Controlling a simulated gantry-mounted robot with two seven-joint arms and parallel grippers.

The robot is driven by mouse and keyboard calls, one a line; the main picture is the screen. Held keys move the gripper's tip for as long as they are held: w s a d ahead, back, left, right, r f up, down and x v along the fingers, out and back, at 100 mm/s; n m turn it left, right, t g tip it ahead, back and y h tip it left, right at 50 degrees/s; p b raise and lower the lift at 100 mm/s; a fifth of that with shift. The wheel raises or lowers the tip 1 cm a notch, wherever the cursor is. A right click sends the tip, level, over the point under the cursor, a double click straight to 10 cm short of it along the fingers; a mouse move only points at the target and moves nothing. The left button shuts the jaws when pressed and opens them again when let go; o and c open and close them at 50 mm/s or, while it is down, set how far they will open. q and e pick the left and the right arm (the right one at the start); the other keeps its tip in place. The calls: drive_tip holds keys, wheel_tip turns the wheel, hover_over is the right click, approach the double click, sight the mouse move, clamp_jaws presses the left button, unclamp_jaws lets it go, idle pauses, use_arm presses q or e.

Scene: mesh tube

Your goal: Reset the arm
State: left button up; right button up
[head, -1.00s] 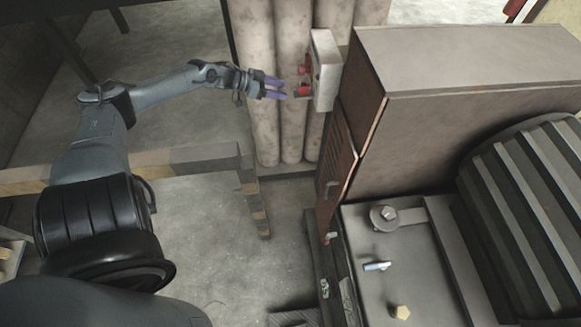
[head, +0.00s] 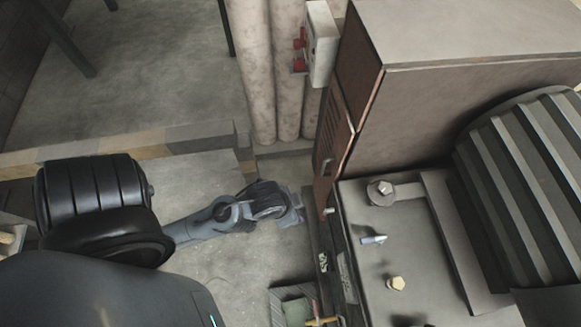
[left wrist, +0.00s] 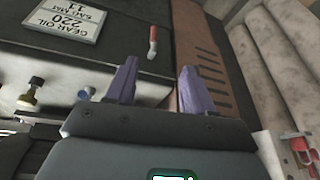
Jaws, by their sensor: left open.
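My left gripper (head: 292,212) hangs low beside the machine's near left edge in the head view, with its fingers hardly visible there. In the left wrist view the gripper (left wrist: 158,85) shows two purple fingers spread apart with nothing between them. They point toward the dark machine side (left wrist: 110,62) and the rusty vented cabinet door (left wrist: 200,60). My right gripper is in neither view.
A wall box (head: 323,45) with red knobs sits by upright pipes (head: 256,75), apart from the gripper. The brown cabinet (head: 460,110) and ribbed motor (head: 525,190) stand right. A tray (head: 282,300) lies low in front. The floor (head: 205,275) left of the machine is open.

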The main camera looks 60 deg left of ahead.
use_arm(q)
drive_tip(key=shift+s+d+r, duration=0.4)
drive_tip(key=shift+s+r, duration=0.05)
drive_tip(key=shift+s, duration=0.15)
drive_tip(key=shift+r, duration=0.1)
wheel_tip(320, 180, up, 21)
drive_tip(key=p, duration=2)
drive_tip(key=shift+p, duration=0.4)
drive_tip(key=shift+f, duration=0.25)
drive_tip(key=shift+c, duration=0.5)
